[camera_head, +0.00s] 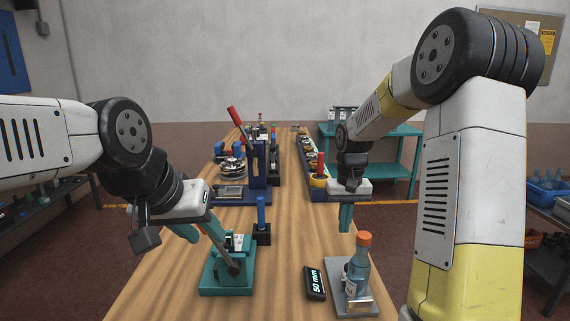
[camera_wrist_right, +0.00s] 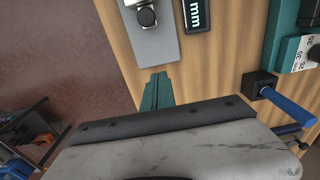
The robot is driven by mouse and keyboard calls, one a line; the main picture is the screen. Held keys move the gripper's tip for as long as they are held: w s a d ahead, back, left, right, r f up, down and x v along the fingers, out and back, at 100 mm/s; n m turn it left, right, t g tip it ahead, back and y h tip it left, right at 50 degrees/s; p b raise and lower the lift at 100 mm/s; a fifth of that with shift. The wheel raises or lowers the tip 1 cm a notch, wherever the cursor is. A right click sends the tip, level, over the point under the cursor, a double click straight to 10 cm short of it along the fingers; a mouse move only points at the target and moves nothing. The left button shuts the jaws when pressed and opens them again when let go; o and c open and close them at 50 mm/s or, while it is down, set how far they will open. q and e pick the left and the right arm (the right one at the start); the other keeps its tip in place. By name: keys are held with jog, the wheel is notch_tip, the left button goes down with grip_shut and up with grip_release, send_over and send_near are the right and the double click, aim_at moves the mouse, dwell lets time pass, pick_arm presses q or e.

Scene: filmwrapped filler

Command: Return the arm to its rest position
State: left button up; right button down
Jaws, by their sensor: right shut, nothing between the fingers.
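My right gripper (camera_head: 346,218) is shut and empty. It hangs with its teal fingers pointing down, above the table and behind the bottle (camera_head: 359,265). The fingers also show in the right wrist view (camera_wrist_right: 157,92), pressed together with nothing between them. The bottle is blue-grey with an orange cap and stands upright on a grey plate (camera_head: 342,297), apart from the gripper. My left gripper (camera_head: 195,234) is at the left, close above a teal lever device (camera_head: 218,279). Its fingers partly blend with that device, so its opening and any contact cannot be told.
A black "50 mm" display (camera_head: 314,283) lies left of the plate. A blue-handled tool (camera_head: 261,214) stands in a black holder between the arms. A red-handled blue press (camera_head: 258,168) and several tools stand farther back on the wooden table (camera_head: 160,290). A teal side table (camera_head: 395,168) is behind.

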jog(key=s+r+t, duration=0.2)
jog(key=s+r, duration=0.2)
jog(key=s, duration=0.3)
jog(key=s+a+r+t+y, duration=0.1)
jog(key=s+r+t, duration=0.1)
jog(key=s+r, duration=0.3)
jog(key=s+a+r+t+y, duration=0.1)
jog(key=s+r, duration=0.3)
jog(key=s, duration=0.6)
jog(key=shift+s+r+t, duration=0.15)
jog(key=shift+s+t, duration=0.25)
